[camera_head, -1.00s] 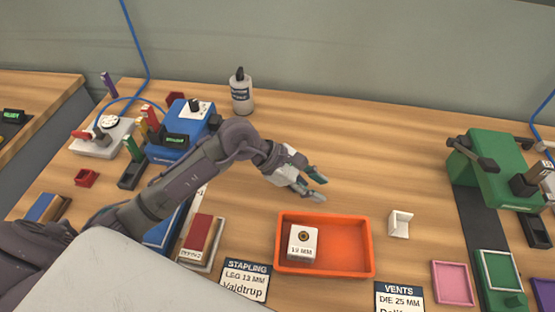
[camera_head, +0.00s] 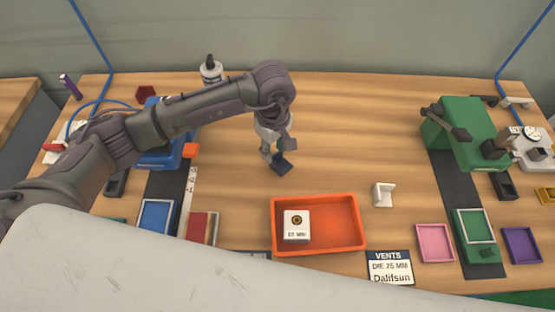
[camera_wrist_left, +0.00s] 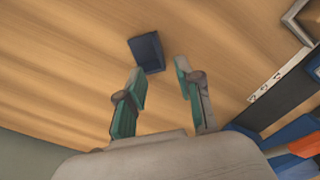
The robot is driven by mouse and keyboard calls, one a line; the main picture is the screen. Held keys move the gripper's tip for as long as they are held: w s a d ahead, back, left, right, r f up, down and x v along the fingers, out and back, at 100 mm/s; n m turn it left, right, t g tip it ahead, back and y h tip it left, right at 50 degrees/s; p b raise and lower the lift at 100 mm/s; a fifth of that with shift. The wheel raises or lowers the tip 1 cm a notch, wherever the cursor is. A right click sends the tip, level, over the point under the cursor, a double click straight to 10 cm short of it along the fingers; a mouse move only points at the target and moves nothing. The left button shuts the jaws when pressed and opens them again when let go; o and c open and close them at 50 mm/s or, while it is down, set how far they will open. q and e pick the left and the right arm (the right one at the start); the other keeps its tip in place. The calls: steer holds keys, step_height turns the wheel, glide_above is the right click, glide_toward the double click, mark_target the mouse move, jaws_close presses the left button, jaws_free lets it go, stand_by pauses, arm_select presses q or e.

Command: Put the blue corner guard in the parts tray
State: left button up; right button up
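The blue corner guard (camera_head: 282,166) is a small dark blue angled piece on the wooden table, behind the orange tray. My left gripper (camera_head: 276,152) is over it, pointing down. In the left wrist view, the corner guard (camera_wrist_left: 147,53) lies just beyond the fingertips, nearer the left finger. The two teal-padded fingers (camera_wrist_left: 160,78) stand apart with nothing gripped between them. The parts tray appears to be the orange tray (camera_head: 340,248), in front of the gripper. It holds a white labelled box (camera_head: 297,232) on its left side. My right gripper does not show.
A white corner piece (camera_head: 383,196) stands right of the tray. A green machine (camera_head: 465,135) and small pink (camera_head: 434,242) and purple (camera_head: 522,245) trays are further right. A bottle (camera_head: 211,72) stands behind my left arm. The table's middle is mostly clear.

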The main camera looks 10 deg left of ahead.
mark_target(276, 164)
arm_select(q)
steer(key=shift+f, duration=0.65)
steer(key=shift+s+d+f+p, duration=0.1)
steer(key=shift+f+p, duration=0.2)
steer(key=shift+p, duration=0.05)
step_height(276, 164, down, 4)
steer(key=shift+s+d+r+p, duration=0.15)
steer(key=shift+p, duration=0.6)
steer(key=shift+f, duration=0.45)
jaws_close()
